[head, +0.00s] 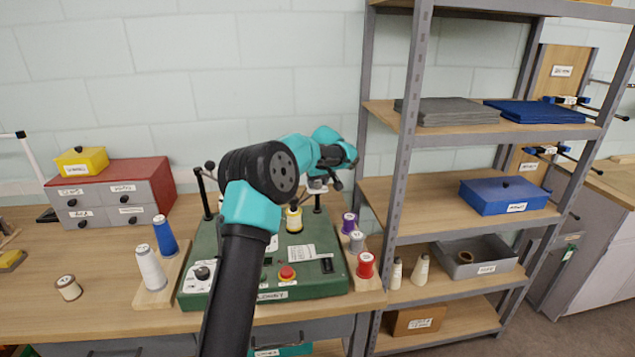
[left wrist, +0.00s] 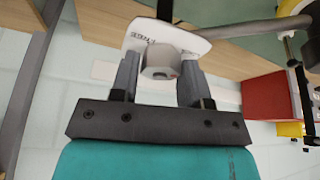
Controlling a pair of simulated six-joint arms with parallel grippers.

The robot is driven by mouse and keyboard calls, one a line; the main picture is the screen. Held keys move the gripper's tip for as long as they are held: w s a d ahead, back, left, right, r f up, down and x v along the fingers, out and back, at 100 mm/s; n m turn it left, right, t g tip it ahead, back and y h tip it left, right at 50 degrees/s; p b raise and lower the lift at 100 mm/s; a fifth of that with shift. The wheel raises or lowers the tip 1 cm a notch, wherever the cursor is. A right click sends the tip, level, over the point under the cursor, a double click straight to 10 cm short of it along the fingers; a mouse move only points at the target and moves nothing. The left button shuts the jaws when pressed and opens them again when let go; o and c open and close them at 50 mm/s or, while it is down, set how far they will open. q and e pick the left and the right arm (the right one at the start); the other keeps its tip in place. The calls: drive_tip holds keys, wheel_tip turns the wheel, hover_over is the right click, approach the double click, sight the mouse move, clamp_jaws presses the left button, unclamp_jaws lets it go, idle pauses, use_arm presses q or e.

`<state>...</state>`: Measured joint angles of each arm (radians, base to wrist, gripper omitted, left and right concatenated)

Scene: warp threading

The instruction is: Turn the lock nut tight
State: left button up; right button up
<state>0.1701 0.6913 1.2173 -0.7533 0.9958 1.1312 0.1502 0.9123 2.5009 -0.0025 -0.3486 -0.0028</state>
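The lock nut (left wrist: 160,62) is a small pale grey cylinder in front of a white plate (left wrist: 196,42) with lettering, seen in the left wrist view. In the head view my left gripper (head: 326,178) is above the back of the green machine (head: 232,240), partly hidden by my own arm, and the nut cannot be made out clearly there. My right gripper is in neither view.
A yellow spool (head: 294,219) stands on the machine, with a red button (head: 287,273) in front. White and blue spools (head: 151,268) stand on its left, and purple, grey and red ones (head: 365,265) on its right. A metal shelf (head: 400,170) rises close on the right.

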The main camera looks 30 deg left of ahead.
use_arm(q)
drive_tip(key=o, duration=0.3)
drive_tip(key=shift+o, duration=0.2)
drive_tip(key=shift+r, duration=0.1)
drive_tip(key=v, duration=1.7)
drive_tip(key=shift+r, duration=0.15)
